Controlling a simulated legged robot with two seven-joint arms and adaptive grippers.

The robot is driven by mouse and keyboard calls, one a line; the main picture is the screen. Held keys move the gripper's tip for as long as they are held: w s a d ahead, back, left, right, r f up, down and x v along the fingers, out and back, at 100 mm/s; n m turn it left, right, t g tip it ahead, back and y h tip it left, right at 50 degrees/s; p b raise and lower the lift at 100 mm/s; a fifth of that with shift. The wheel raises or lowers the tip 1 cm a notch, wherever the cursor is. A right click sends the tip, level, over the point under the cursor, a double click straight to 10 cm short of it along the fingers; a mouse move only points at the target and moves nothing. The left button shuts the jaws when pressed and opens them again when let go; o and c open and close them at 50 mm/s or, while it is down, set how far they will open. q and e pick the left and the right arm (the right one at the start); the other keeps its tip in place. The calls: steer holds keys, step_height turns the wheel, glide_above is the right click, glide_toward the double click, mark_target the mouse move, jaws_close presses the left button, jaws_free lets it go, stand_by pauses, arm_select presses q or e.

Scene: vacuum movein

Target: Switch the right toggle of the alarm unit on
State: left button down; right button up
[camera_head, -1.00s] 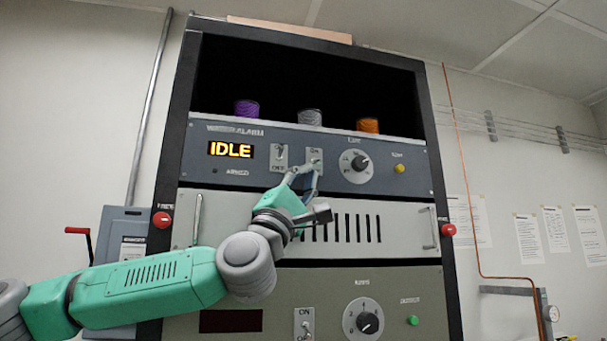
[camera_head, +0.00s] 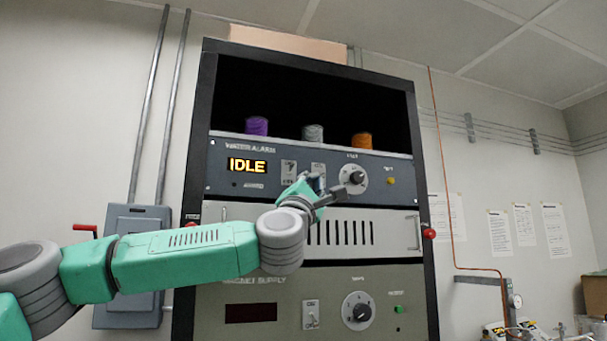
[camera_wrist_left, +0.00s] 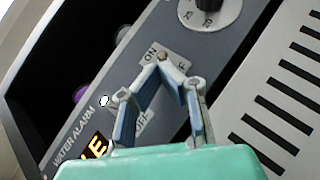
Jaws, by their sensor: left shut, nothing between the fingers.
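The alarm unit (camera_head: 225,172) is a blue-grey panel in the rack, marked WATER ALARM, with a lit display (camera_head: 248,165) reading IDLE. Its left toggle plate (camera_head: 289,168) is left of the right toggle plate (camera_head: 318,168). My left gripper (camera_head: 318,182) is in front of the right toggle and partly hides it. In the left wrist view, the shut, empty fingertips (camera_wrist_left: 163,70) meet at the right toggle's plate (camera_wrist_left: 178,68), marked ON. The toggle tip (camera_wrist_left: 163,55) shows just beyond them; I cannot tell if they touch. My right gripper is not in view.
A knob (camera_head: 353,178) and a yellow button (camera_head: 390,181) are right of the toggles. A slotted panel (camera_head: 385,230) with a handle lies below. Purple, grey and orange spools (camera_head: 361,141) stand on top of the unit. A grey box (camera_head: 135,220) hangs on the left wall.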

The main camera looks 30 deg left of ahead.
arm_select(q)
steer(key=shift+d+n+g+y, duration=0.2)
steer(key=shift+n+g+y, duration=0.2)
steer(key=shift+n, duration=0.1)
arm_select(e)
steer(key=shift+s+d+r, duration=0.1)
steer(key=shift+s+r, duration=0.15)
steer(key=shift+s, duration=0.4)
arm_select(q)
steer(key=shift+f, duration=0.1)
